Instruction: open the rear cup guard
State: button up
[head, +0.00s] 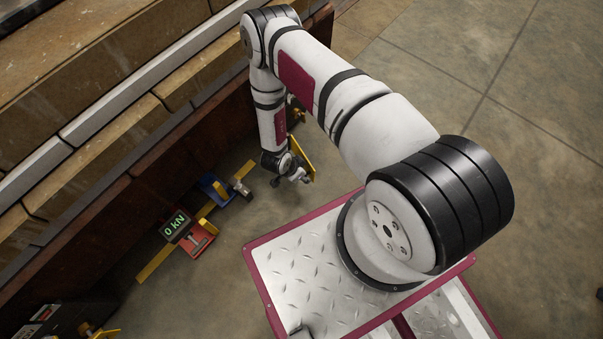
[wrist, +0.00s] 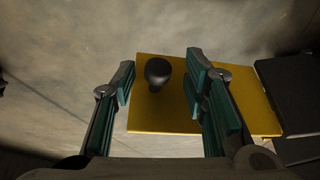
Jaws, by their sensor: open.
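A flat yellow panel with a black knob, which looks like the cup guard, fills the middle of the wrist view (wrist: 150,115). Its black knob (wrist: 157,72) appears between my open fingertips; I cannot tell how near it is in depth. My gripper (wrist: 161,80) has teal-lined fingers, spread apart and holding nothing. In the head view a yellow panel (head: 303,152) shows edge-on beside my gripper (head: 301,180), next to the dark wall. My arm hides part of that area, and no cup is clearly visible.
A dark block (wrist: 290,95) stands right of the panel in the wrist view. In the head view, a red device (head: 190,240) with a "0 kN" display (head: 174,226) and a blue piece (head: 217,189) sit along a yellow bar. Open concrete floor (head: 480,60) lies right.

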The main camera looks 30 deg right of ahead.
jog(key=v, duration=1.2)
dwell(0.3)
